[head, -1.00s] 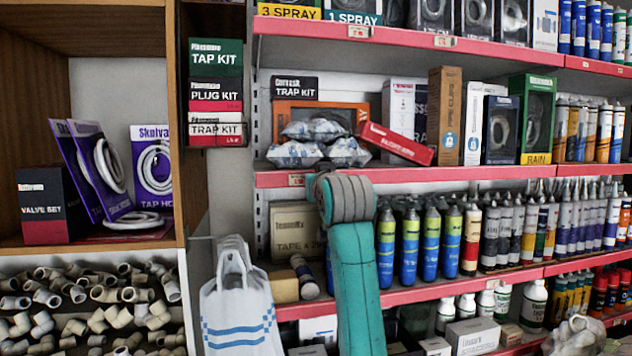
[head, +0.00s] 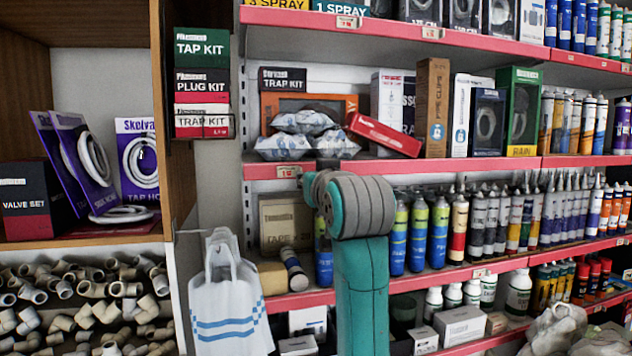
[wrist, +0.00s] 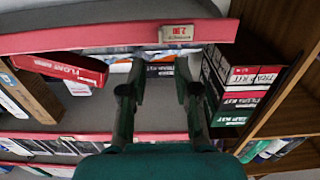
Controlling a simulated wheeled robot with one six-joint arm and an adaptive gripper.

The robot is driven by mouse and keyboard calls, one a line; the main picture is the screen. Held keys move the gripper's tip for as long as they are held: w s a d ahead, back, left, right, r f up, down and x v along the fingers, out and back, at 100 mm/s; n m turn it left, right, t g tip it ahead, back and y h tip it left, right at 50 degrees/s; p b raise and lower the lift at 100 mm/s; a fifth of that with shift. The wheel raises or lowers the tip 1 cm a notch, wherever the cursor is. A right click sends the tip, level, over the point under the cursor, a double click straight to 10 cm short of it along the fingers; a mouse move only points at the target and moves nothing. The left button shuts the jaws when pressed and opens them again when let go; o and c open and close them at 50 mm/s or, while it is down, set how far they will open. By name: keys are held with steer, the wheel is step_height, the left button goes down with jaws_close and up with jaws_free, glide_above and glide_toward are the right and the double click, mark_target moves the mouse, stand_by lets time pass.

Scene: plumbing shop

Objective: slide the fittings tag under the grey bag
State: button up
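A small pale price tag (head: 289,171) sits on the red shelf edge, below the left part of a pile of pale grey-blue patterned bags (head: 305,135). In the wrist view, which is upside down, a tag reading 2.90 (wrist: 176,33) is on the rail, with a strip of the bags (wrist: 165,57) behind it. Its product name is too small to read. My gripper (wrist: 160,68) is open and empty, its fingers apart and pointing at the shelf near the tag; contact is not visible. In the head view my arm hides most of the gripper.
A red box (head: 384,135) leans right of the bags. Stacked kit boxes (head: 202,85) stand on the left. A white striped carrier bag (head: 228,305) hangs below left. Spray cans (head: 419,235) fill the shelf underneath. Another tag (head: 348,22) is on the upper rail.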

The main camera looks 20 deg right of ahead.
steer(key=shift+s, duration=1.45)
steer(key=shift+f, duration=0.1)
